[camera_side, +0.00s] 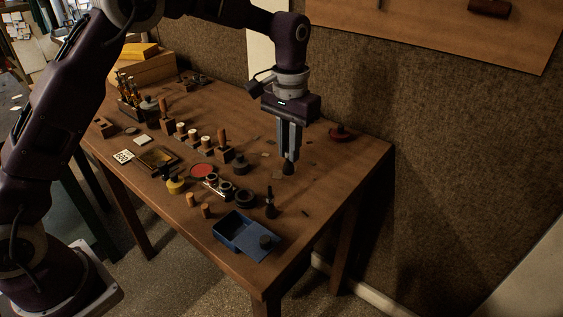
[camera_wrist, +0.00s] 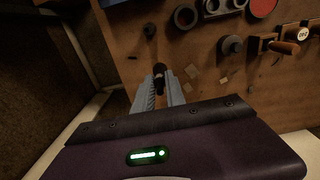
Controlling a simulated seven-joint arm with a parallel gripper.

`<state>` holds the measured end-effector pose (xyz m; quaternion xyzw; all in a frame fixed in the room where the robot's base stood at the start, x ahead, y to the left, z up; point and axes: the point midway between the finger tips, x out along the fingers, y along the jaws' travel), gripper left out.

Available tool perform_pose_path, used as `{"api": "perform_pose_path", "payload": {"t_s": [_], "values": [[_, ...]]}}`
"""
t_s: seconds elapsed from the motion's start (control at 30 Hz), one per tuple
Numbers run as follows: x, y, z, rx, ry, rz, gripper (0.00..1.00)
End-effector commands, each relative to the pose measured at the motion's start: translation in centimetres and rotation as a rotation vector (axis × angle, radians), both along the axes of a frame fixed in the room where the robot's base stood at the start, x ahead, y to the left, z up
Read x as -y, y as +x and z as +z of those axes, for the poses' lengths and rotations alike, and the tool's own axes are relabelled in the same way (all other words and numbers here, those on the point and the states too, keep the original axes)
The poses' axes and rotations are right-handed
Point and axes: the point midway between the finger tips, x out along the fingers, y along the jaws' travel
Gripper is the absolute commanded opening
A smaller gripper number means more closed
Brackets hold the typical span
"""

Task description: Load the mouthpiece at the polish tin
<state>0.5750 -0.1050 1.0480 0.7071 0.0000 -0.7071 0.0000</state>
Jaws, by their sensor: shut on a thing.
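My gripper (camera_side: 289,155) points straight down over the right part of the wooden bench. It is shut on a small dark piece (camera_side: 288,168), which sticks out below the fingertips; I cannot tell for sure that it is the mouthpiece. In the wrist view the same dark piece shows between the tips of my gripper (camera_wrist: 160,82). A flat round red-topped thing (camera_side: 202,170), possibly the polish tin, lies left of my gripper; no label is readable. Its red top also shows in the wrist view (camera_wrist: 263,7).
A blue tray (camera_side: 228,241) stands at the front edge. A dark upright piece with a thin neck (camera_side: 270,208) stands in front of my gripper. Black rings (camera_side: 245,198) and wooden-handled tools (camera_side: 223,150) stand to the left. The bench's right end is mostly clear.

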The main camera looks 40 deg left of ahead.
Motion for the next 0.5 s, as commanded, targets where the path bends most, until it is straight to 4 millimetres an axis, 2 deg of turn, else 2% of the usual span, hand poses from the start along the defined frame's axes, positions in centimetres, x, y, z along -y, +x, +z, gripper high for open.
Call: {"api": "perform_pose_path", "payload": {"t_s": [0.17,0.27,0.37,0.5], "values": [[-0.1,0.0,0.0,-0.001,0.001,0.000,0.00],[-1.6,0.0,-0.1,-0.014,0.016,0.003,0.00],[-5.0,-0.2,-0.2,-0.048,0.050,0.001,0.00],[-11.5,-1.3,-0.2,-0.126,0.106,0.000,0.00]]}}
